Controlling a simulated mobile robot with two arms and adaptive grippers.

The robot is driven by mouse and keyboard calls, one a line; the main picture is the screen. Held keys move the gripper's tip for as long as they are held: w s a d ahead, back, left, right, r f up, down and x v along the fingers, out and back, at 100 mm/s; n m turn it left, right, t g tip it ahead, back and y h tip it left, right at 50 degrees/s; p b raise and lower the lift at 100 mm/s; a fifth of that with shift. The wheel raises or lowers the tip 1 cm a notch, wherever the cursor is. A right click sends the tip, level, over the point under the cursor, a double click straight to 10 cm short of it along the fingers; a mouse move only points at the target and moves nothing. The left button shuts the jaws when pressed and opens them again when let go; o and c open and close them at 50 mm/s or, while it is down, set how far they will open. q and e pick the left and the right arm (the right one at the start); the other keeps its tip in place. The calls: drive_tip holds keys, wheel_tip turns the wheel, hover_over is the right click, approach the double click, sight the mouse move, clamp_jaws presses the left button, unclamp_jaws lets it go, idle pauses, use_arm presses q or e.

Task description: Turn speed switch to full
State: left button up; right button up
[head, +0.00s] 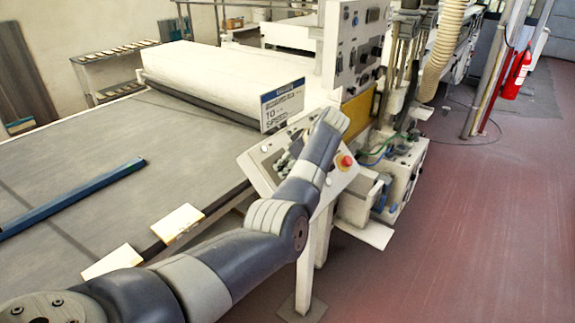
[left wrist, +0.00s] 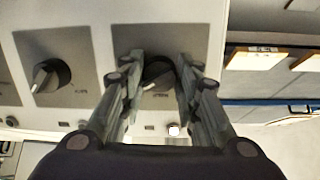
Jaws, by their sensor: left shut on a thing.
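In the left wrist view, a dark rotary switch (left wrist: 158,76) with a pointed grip sits on a grey square plate on the control panel (left wrist: 92,42). My left gripper (left wrist: 156,84) has its fingers on both sides of this switch and is shut on it. A similar rotary switch (left wrist: 50,75) is on the plate to the left, apart from the fingers. The labels are too small to read, so I cannot tell which is the speed switch. In the head view, my left arm reaches over the tilted control box (head: 256,170) and hides much of its face. My right gripper is not in view.
A red emergency button (head: 344,161) is at the box's right side, close to my arm. A sign (head: 283,105) stands behind the box. A conveyor belt (head: 90,165) with a blue bar (head: 70,198) lies left. Open red floor (head: 465,220) is on the right.

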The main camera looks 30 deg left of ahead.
use_arm(q)
drive_tip(key=shift+r, duration=0.1)
drive_tip(key=o, duration=1)
drive_tip(key=shift+c, duration=0.2)
drive_tip(key=shift+o, duration=0.5)
drive_tip(key=shift+d+r, duration=0.1)
drive_tip(key=v, duration=1.1)
drive_tip(key=shift+d+r, duration=0.25)
drive_tip(key=shift+r, duration=0.1)
drive_tip(key=shift+d+f, duration=0.1)
